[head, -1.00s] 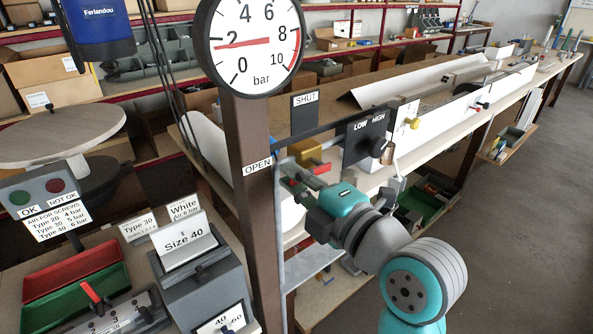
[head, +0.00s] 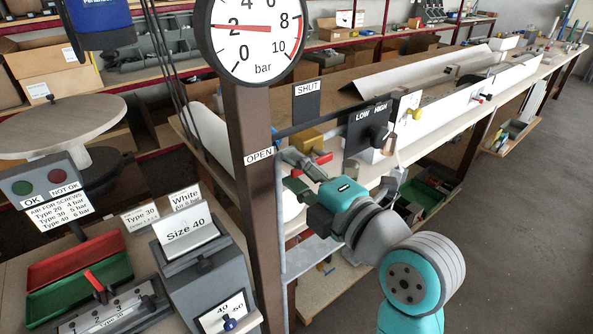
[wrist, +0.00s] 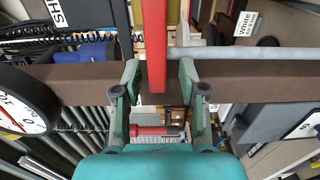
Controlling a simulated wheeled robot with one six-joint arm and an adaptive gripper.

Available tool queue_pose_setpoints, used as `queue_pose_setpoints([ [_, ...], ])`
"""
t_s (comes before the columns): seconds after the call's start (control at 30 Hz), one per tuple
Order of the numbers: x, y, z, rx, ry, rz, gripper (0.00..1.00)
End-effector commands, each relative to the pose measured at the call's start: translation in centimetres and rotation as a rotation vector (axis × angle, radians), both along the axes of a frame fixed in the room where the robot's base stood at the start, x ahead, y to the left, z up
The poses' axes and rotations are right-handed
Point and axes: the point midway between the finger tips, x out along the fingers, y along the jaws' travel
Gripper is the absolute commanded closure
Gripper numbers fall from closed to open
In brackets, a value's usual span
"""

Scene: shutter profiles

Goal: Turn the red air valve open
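The red air valve's handle (head: 318,160) is a red bar sticking out to the right beside the brown post, below the OPEN label (head: 259,156) and the SHUT label (head: 307,89). In the wrist view the red handle (wrist: 155,45) runs down from the top edge, crossing the grey pipe (wrist: 240,54). My gripper (wrist: 159,75) is open, with one green finger on each side of the bar's lower end. Gaps show between the bar and both fingers. The head view shows my gripper (head: 300,178) at the handle. The valve's pivot is not clear.
The pressure gauge (head: 255,35) on the brown post (head: 250,130) has its needle near 2 bar. A LOW/HIGH panel (head: 358,130) stands right of the handle. A grey Size 40 unit (head: 210,270) stands left of the post. Open floor lies at the right.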

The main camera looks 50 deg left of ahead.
Motion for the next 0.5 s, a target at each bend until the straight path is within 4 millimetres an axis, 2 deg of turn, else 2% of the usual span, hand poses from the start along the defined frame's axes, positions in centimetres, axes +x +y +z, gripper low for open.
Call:
queue_pose_setpoints([
  [0.27,0.0,-0.5,0.1,0.002,0.0,-0.002,0.58],
  [0.37,0.0,-1.6,0.1,0.003,-0.001,-0.003,0.58],
  [0.5,-0.2,-4.2,0.0,0.002,-0.001,-0.005,0.58],
])
